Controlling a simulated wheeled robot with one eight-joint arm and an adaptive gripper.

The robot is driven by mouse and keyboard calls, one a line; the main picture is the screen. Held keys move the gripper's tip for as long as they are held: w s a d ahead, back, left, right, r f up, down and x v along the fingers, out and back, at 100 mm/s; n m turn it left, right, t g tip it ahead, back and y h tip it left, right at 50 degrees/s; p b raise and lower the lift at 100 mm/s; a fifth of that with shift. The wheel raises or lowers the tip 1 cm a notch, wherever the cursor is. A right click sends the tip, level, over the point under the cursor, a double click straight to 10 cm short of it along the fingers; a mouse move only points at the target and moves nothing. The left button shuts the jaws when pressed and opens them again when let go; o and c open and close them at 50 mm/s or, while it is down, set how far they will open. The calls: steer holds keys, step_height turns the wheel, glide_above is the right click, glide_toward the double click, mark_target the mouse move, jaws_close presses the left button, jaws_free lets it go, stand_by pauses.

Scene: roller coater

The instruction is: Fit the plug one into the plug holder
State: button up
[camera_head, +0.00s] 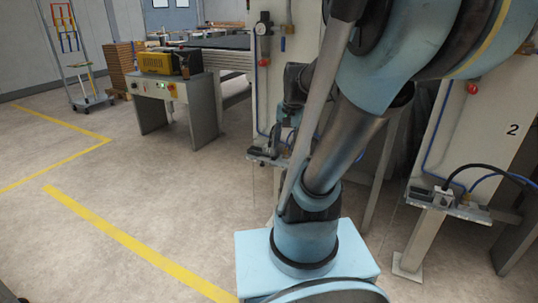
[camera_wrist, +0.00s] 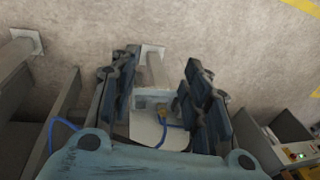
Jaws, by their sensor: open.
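In the wrist view my gripper (camera_wrist: 160,72) is open, with one dark finger on each side. Between the fingers and beyond them is a pale bracket (camera_wrist: 150,130) on a post. A small brass-coloured fitting (camera_wrist: 183,107) with a blue hose sits on it near the right finger. I cannot tell for sure which part is plug one and which is the plug holder. In the head view a bracket with small fittings (camera_head: 266,155) is on the middle post, and my arm partly hides that area. Nothing shows held in the fingers.
A second post marked 2 carries a similar bracket (camera_head: 452,203) with a black hose at the right. A grey control table (camera_head: 178,100) with a yellow box (camera_head: 160,63) stands at the back left. Floor with yellow lines (camera_head: 130,240) is open at the left.

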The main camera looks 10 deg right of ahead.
steer(key=w+d+r+m+y, duration=0.1)
steer(key=w+d+m, duration=0.1)
steer(key=w+m, duration=1.1)
steer(key=m+y, duration=0.2)
steer(key=m, duration=0.3)
glide_toward(267, 150)
steer(key=w+f, duration=0.1)
steer(key=f, duration=0.1)
steer(key=w+f, duration=0.1)
steer(key=f, duration=0.2)
steer(key=w+a+f, duration=0.1)
steer(key=f, duration=0.1)
steer(key=shift+a+f, duration=0.1)
steer(key=shift+f, duration=0.1)
jaws_close()
